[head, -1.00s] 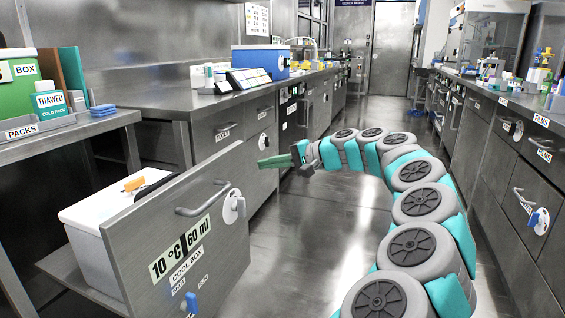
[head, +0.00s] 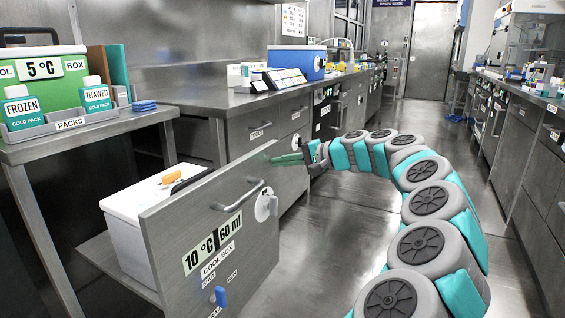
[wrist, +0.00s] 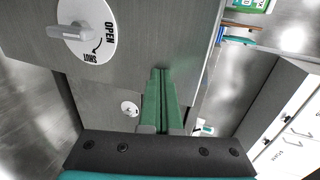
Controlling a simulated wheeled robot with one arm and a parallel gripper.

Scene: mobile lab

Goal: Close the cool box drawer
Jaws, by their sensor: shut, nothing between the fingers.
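The cool box drawer is pulled out, its grey metal front panel (head: 165,225) standing well clear of the bench cabinets. The panel has a bar handle (head: 238,194), a "10 °C 60 ml" label and a round white dial (head: 265,206). A white cool box (head: 125,205) sits in the drawer behind the panel. My gripper (head: 274,159) has its green fingers together and empty, at the panel's upper right corner. In the wrist view the fingers (wrist: 160,72) point along the panel (wrist: 150,35), beside a dial (wrist: 85,30) marked OPEN and SHUT. I cannot tell whether they touch the panel.
A side table (head: 30,150) with a green box (head: 40,75) and cold packs (head: 97,95) stands at left. Closed bench drawers (head: 250,128) lie behind my gripper. A blue box (head: 297,62) is on the bench. The aisle floor (head: 330,250) is clear apart from my arm.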

